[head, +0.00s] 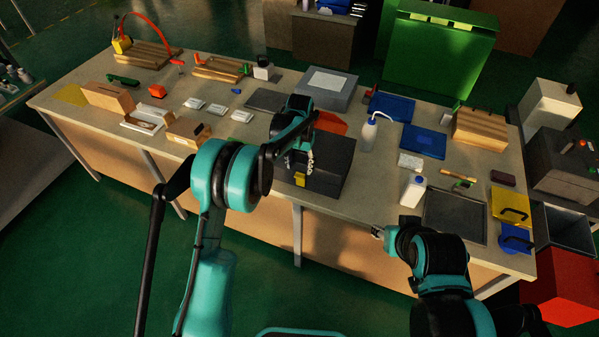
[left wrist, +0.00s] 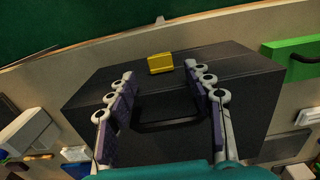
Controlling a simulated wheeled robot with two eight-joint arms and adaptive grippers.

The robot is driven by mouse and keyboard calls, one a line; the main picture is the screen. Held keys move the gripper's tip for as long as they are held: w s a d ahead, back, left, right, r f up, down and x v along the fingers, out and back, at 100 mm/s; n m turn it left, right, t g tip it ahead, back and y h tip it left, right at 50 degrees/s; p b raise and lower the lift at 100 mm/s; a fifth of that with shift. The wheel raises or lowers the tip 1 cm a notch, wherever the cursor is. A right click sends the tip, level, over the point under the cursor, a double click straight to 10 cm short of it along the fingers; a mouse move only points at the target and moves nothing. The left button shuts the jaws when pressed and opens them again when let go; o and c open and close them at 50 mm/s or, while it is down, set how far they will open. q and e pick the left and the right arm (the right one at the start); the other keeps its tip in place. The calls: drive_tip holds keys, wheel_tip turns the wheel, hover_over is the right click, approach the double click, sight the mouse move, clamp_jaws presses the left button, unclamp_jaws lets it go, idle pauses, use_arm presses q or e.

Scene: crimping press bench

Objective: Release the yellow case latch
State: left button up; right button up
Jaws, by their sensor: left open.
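The dark case (head: 331,165) sits on the bench near its front edge. Its yellow latch (head: 299,180) is on the side facing me. The latch also shows in the left wrist view (left wrist: 160,64), just beyond my fingertips. My left gripper (head: 303,160) is over the case, open, with its fingers spread (left wrist: 158,74). A black handle (left wrist: 168,125) on the case shows between the fingers. I cannot tell whether the fingers touch the case. My right gripper (head: 378,232) is at the bench's front edge, away from the case; its jaws are too small to read.
A white wash bottle (head: 369,135) and a white bottle (head: 412,191) stand right of the case. A grey box (head: 327,88) and a red item (head: 331,122) are behind it. A dark tray (head: 455,216) lies at the right. Small parts crowd the left bench.

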sight(299, 176)
use_arm(q)
drive_tip(key=shift+f+b, duration=0.35)
drive_tip(key=shift+f, duration=1.65)
use_arm(e)
drive_tip(key=shift+f, duration=0.45)
use_arm(q)
clamp_jaws()
use_arm(e)
drive_tip(key=shift+f, duration=0.1)
